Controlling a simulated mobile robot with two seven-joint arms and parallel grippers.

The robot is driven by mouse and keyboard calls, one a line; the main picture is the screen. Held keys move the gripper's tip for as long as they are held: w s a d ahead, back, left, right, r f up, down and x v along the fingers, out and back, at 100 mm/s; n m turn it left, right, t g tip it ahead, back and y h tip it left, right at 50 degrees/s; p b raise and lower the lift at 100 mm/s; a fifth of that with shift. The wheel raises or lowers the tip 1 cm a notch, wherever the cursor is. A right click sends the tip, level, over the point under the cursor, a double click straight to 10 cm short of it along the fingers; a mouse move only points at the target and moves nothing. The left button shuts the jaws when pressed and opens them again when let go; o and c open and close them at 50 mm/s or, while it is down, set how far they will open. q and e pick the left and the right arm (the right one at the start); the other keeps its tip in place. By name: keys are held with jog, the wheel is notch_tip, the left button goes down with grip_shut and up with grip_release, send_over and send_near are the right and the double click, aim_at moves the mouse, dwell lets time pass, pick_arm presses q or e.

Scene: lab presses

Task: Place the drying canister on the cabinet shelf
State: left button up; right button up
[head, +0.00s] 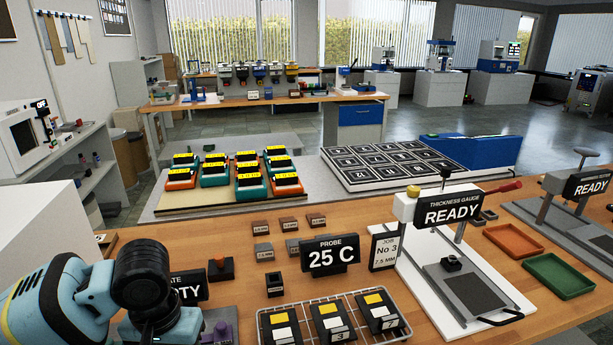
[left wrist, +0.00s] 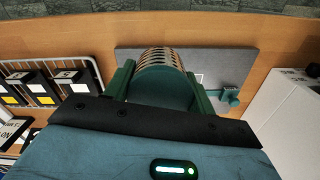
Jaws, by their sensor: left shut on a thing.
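In the left wrist view my left gripper (left wrist: 161,90) is shut on a dark green rounded canister (left wrist: 160,88) with a ribbed, pale-striped top; one green finger is on each side. It is over or close to a grey plate (left wrist: 225,62) on the wooden bench; I cannot tell whether they touch. In the head view my left arm comes in at the lower left, and the gripper and canister are hidden. A shelf unit (head: 98,178) stands at the left; I cannot tell if it is the cabinet meant. My right gripper is not in view.
A wire rack (head: 335,318) with black boxes stands at the bench front. A probe sign (head: 330,254), small blocks and a thickness gauge (head: 450,208) occupy the bench. A white box (left wrist: 288,118) stands right of the grey plate. A white oven (head: 24,138) sits on the shelf unit.

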pick_arm(q)
jog(key=shift+w+r, duration=0.1)
dwell(0.5)
jog(key=w+r+m, duration=0.1)
jog(key=w+r, duration=0.2)
jog(key=r, duration=0.3)
jog(key=w+r+m, duration=0.2)
jog(key=r, duration=0.4)
jog(key=shift+w+r, duration=0.4)
